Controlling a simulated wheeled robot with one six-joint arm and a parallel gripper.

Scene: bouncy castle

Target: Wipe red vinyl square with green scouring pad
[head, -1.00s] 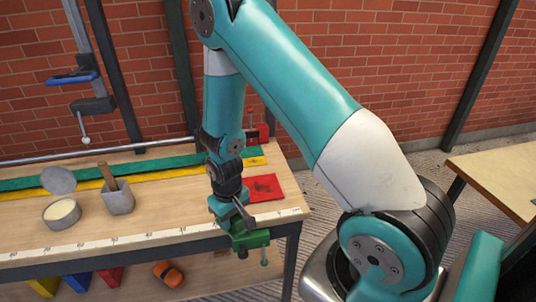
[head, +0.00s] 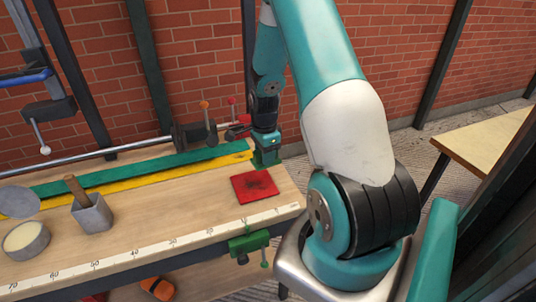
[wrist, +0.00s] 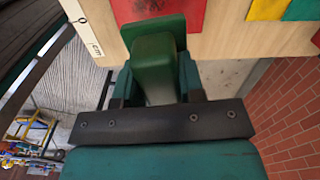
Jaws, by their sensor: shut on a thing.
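The red vinyl square (head: 254,187) lies flat on the workbench near its right end and carries a dark smudge. It also shows in the wrist view (wrist: 165,10) at the top edge. My gripper (head: 266,150) is behind the square, by the bench's right end. In the wrist view my gripper (wrist: 155,85) is shut on the green scouring pad (wrist: 152,50), a green block with a wider flat part at its far end. The pad is close to the bench edge and apart from the square. I cannot tell its height above the bench.
A grey pot with a wooden handle (head: 93,213) and a round tin (head: 26,240) stand on the left. Green (head: 140,169) and yellow (head: 150,183) strips run along the back. A green clamp (head: 249,243) grips the front edge. Bare bench top surrounds the square.

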